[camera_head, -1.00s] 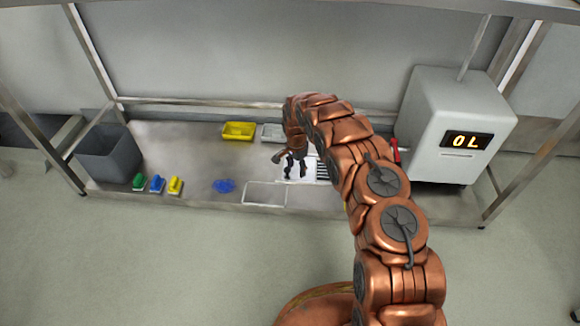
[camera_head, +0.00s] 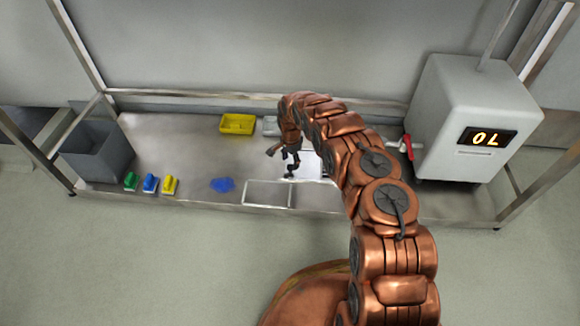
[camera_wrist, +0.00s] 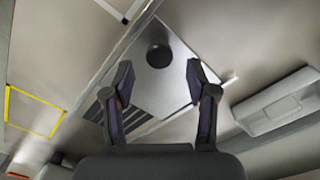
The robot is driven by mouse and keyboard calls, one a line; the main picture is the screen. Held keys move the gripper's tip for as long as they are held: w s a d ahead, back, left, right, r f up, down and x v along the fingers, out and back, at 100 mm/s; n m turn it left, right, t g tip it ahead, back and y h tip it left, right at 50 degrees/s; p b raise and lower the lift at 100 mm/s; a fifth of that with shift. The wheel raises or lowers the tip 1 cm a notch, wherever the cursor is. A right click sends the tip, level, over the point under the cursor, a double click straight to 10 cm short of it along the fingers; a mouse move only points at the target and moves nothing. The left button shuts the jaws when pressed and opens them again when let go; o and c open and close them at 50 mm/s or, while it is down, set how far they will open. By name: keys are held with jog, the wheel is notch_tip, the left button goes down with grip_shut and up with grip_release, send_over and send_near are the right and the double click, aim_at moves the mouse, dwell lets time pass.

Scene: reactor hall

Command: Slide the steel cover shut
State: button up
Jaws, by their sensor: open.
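The steel cover (camera_wrist: 175,80) is a pale flat plate with a round dark knob (camera_wrist: 158,56), seen in the wrist view. Dark slots (camera_wrist: 97,112) show beside its lower left edge, so the slotted opening is at least partly uncovered. My gripper (camera_wrist: 160,72) is open, its two fingers apart over the plate, with the knob between and slightly beyond the tips. I cannot tell whether the fingers touch it. In the head view, the gripper (camera_head: 285,162) is low over the bench beside the pale cover (camera_head: 309,166); my arm hides part of this area.
A yellow tray (camera_head: 237,124) is at the back. A blue pile (camera_head: 222,185) and green, blue and yellow brushes (camera_head: 150,183) lie to the left by a grey bin (camera_head: 97,152).

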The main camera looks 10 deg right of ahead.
jog(key=shift+a+f+b, duration=0.1)
jog(key=shift+f+b, duration=0.2)
jog(key=shift+f, duration=1.15)
jog(key=shift+s, duration=0.1)
grip_shut()
